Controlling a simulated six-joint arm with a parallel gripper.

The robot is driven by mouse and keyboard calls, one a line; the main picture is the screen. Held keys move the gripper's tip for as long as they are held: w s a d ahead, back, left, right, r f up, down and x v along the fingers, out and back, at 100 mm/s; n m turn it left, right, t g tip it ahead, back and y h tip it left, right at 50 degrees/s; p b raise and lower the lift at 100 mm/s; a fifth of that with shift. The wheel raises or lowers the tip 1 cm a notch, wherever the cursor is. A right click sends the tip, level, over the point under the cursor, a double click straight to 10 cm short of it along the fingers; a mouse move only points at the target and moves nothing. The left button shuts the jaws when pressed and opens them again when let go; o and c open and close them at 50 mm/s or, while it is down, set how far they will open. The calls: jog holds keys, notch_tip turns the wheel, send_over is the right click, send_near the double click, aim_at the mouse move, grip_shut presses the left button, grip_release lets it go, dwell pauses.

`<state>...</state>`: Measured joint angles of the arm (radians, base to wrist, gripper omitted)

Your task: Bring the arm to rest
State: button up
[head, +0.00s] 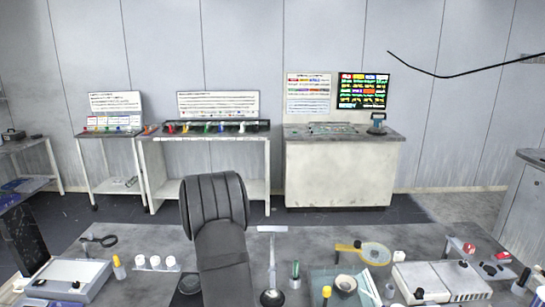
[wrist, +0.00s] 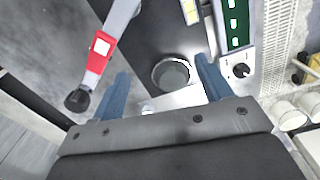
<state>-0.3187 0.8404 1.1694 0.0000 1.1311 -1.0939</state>
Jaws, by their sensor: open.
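My gripper (wrist: 162,66) shows in the wrist view as two blue fingers held well apart, with nothing gripped between them. A round grey disc or cup (wrist: 172,74) with a pale rim lies beyond the fingers, in the gap between their tips. I cannot tell how far it is below them. In the head view a dark, ribbed part of my arm rises at the front middle, over the workbench (head: 130,235). The fingers cannot be made out in that view.
The bench holds a grey-white machine (head: 62,280), white cups (head: 155,262), a yellow-rimmed magnifier (head: 374,253) and a white unit (head: 440,280). The wrist view shows a red-and-white tool (wrist: 100,50), a green panel (wrist: 237,22) and a black knob (wrist: 241,70). A cabinet (head: 340,172) stands behind.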

jog(key=a+f, duration=0.3)
jog(key=a, duration=0.5)
jog(key=s+a+f, duration=0.1)
jog(key=a+f, duration=0.3)
jog(key=a, duration=0.4)
jog(key=a+f, duration=0.3)
jog(key=a, duration=0.6)
jog(key=shift+s+f, duration=0.15)
jog(key=shift+f, duration=0.15)
notch_tip(320, 180, down, 2)
jog(key=shift+a, duration=0.1)
jog(key=shift+f, duration=0.65)
